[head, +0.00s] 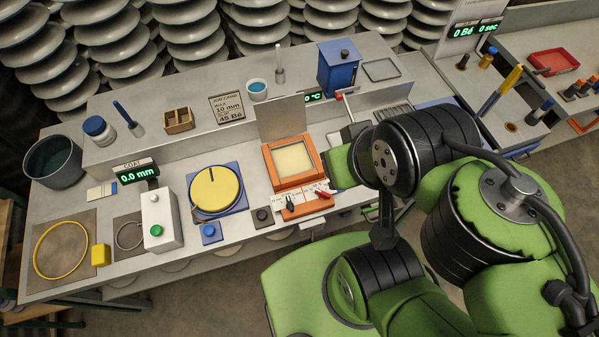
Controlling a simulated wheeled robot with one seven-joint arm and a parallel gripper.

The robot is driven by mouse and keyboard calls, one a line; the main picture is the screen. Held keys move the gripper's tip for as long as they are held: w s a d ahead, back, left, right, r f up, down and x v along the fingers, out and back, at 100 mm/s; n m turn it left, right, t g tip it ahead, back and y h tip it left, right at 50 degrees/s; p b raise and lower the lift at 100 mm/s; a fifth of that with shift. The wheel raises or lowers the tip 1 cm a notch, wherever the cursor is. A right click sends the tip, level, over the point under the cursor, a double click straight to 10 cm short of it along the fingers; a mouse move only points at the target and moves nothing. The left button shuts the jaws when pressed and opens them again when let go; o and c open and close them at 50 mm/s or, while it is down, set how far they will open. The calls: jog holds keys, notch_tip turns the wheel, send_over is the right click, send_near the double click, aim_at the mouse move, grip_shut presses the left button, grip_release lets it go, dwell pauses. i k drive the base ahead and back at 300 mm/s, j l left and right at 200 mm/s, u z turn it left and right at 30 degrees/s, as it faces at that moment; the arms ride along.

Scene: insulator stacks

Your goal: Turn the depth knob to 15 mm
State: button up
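A small dark knob (289,207) stands on a pale marked panel (303,199) at the front of the orange-framed square unit (291,158). A red lever or handle (318,206) lies just right of the knob. The scale marks and the knob's pointer are too small to read, and I cannot tell for sure that this is the depth knob. My green and black arm reaches over the bench to the right of this panel. My gripper's fingertips cannot be made out; the arm links hide that area.
A card (226,108) reads 10 mm and A5 B6. A display marked COAT (136,172) reads 0.0 mm. A white box with a green button (161,219), a yellow disc (215,188) and a blue button box (210,234) stand left of the panel. A blue container (339,67) stands behind.

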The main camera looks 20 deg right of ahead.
aim_at(290, 207)
jog(key=j+u, duration=0.15)
jog(key=j, duration=0.3)
jog(key=i+j+u, duration=0.15)
jog(key=j, duration=0.3)
jog(key=j+u, duration=0.1)
jog(key=j, duration=0.35)
